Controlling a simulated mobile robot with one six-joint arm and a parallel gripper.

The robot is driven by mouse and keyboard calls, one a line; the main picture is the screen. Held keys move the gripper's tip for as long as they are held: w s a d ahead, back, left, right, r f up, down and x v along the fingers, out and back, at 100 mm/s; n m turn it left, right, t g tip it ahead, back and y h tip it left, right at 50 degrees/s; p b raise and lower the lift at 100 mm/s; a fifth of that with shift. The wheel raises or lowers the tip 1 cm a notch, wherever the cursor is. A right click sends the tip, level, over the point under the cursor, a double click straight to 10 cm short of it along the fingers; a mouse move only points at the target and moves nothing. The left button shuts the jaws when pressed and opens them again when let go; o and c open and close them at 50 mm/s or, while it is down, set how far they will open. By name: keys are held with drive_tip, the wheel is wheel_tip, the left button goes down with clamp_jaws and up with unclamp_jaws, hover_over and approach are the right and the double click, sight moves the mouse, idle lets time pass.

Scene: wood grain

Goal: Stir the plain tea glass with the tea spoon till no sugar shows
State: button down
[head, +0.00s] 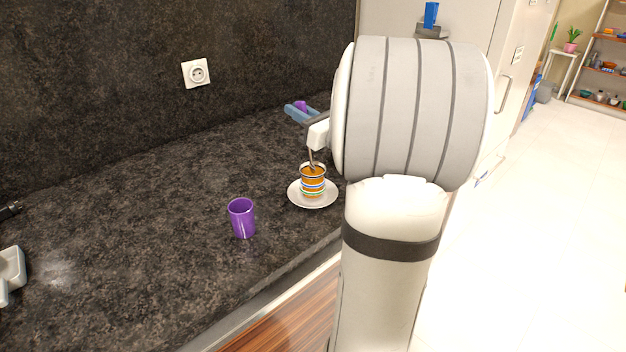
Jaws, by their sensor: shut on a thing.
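A glass with coloured stripes (313,187) stands upright on a white saucer (296,197), with orange-brown tea inside. My gripper (314,147) is above this glass, shut on the tea spoon (311,157). The spoon's handle runs down into the striped glass, and its lower end is hidden in the tea. A plain purple cup (242,218) stands upright on the counter to the left and nearer, with no spoon in it. I cannot see what is inside the purple cup. No sugar can be made out in the striped glass at this size.
The dark counter (140,230) has free room left of the purple cup. A blue tray or holder (297,114) with a purple thing (301,106) is behind my gripper, partly hidden. A pale object (12,268) and a whitish patch (58,272) are at the left.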

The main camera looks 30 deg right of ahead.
drive_tip(key=shift+r, duration=0.75)
drive_tip(key=shift+r+p, duration=0.1)
drive_tip(key=shift+p, duration=0.25)
